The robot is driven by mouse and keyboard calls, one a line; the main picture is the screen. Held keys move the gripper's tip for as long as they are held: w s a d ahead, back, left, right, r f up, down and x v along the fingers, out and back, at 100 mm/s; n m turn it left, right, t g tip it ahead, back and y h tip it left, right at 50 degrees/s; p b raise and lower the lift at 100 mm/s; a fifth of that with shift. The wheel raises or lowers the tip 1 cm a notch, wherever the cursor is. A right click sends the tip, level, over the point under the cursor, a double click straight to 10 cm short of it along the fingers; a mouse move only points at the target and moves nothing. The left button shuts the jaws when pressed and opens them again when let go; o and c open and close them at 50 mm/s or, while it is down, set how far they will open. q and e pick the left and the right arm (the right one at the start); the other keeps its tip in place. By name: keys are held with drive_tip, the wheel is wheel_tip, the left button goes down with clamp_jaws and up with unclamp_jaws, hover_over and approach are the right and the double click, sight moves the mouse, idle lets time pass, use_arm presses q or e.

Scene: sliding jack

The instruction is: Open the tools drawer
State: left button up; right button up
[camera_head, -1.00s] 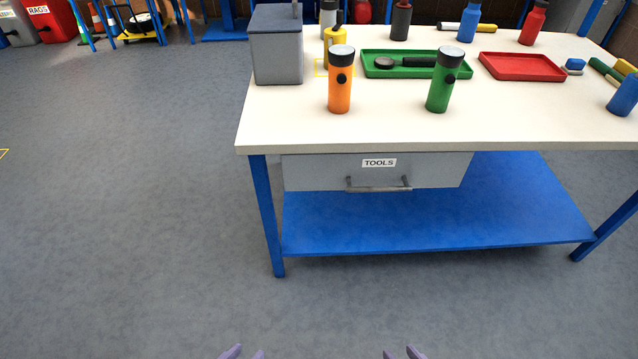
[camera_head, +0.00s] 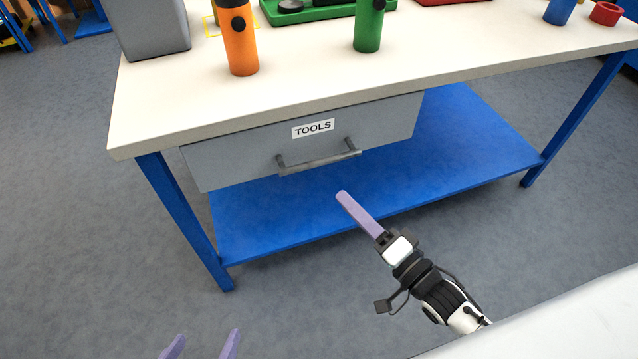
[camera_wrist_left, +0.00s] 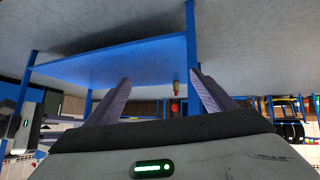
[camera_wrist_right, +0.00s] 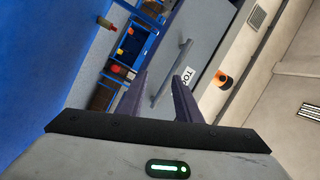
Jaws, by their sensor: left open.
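The tools drawer (camera_head: 235,151) is a grey box front under the workbench top, with a white TOOLS label (camera_head: 313,128). Its front sits below the bench edge and looks shut. Its grey bar handle (camera_head: 318,162) also shows in the right wrist view (camera_wrist_right: 172,72), beyond and between the fingertips. My right gripper (camera_head: 342,194) is below and in front of the handle, apart from it. Its fingers (camera_wrist_right: 160,76) are spread and empty. My left gripper (camera_head: 203,345) is open and empty at the lower edge of the head view, far from the drawer.
The workbench top (camera_head: 330,85) carries an orange flashlight (camera_head: 238,40), a green flashlight (camera_head: 368,28) and a grey bin (camera_head: 152,28). A blue lower shelf (camera_head: 470,150) lies beneath the drawer. A blue leg (camera_head: 183,220) stands at left. The floor in front is clear.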

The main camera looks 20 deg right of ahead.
sight(319, 161)
drive_tip(key=w+a+r+y+b, duration=0.1)
drive_tip(key=w, duration=0.2)
drive_tip(key=w+a+r+m+t+b, duration=0.1)
drive_tip(key=w, duration=0.2)
drive_tip(key=w+a+r+m+y+b, duration=0.1)
drive_tip(key=w+b, duration=0.1)
drive_tip(key=w, duration=0.2)
drive_tip(key=shift+w+a+r+t+y, duration=0.1)
drive_tip(key=shift+a+r+t+y, duration=0.15)
drive_tip(key=shift+r+t+y, duration=0.05)
drive_tip(key=shift+w, duration=0.15)
clamp_jaws()
use_arm(q)
drive_tip(key=f, duration=0.1)
drive_tip(key=d+f, duration=0.1)
drive_tip(key=w+f, duration=0.1)
drive_tip(key=shift+d+f+g, duration=0.2)
drive_tip(key=shift+d+g, duration=0.05)
drive_tip(key=shift+g, duration=0.05)
drive_tip(key=shift+s, duration=0.1)
